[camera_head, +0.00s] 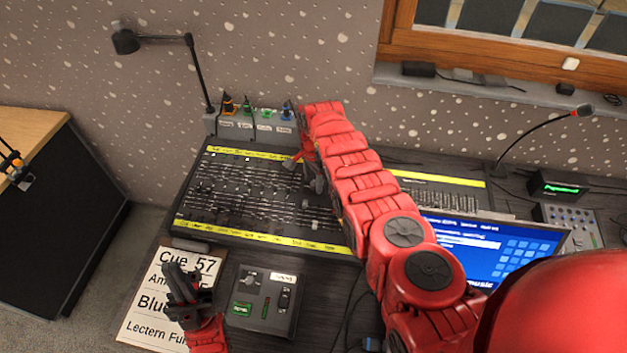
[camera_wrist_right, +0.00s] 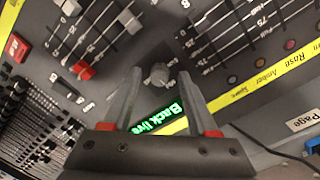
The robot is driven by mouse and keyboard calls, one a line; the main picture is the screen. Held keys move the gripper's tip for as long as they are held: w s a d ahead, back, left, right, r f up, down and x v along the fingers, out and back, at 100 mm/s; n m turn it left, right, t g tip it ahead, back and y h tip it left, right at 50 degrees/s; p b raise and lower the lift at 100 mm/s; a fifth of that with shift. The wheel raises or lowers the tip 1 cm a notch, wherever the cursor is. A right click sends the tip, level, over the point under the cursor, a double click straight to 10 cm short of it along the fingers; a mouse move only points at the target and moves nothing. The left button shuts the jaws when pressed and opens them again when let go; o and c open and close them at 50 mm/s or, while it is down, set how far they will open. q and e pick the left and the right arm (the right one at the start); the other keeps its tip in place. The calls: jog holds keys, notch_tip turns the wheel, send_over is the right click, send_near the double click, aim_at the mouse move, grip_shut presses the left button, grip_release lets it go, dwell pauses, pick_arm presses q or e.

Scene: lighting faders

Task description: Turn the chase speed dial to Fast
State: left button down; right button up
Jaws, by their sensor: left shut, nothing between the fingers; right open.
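A grey dial (camera_wrist_right: 158,75) shows in the right wrist view on the dark console, with a green lit display (camera_wrist_right: 155,122) below it. I cannot read a Fast mark or where its pointer stands. My right gripper (camera_wrist_right: 157,78) is open, with the dial between its fingertips in the picture; I cannot tell whether they touch it. In the head view my right gripper (camera_head: 305,177) is over the fader console (camera_head: 240,195), and my arm hides part of the console and the dial. My left gripper (camera_head: 180,285) is shut and empty above a printed cue sheet (camera_head: 140,318).
A small control box (camera_head: 262,300) with a knob and switches lies in front of the console. A laptop (camera_head: 495,250) and a gooseneck microphone (camera_head: 545,130) stand to the right.

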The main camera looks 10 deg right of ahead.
grip_shut()
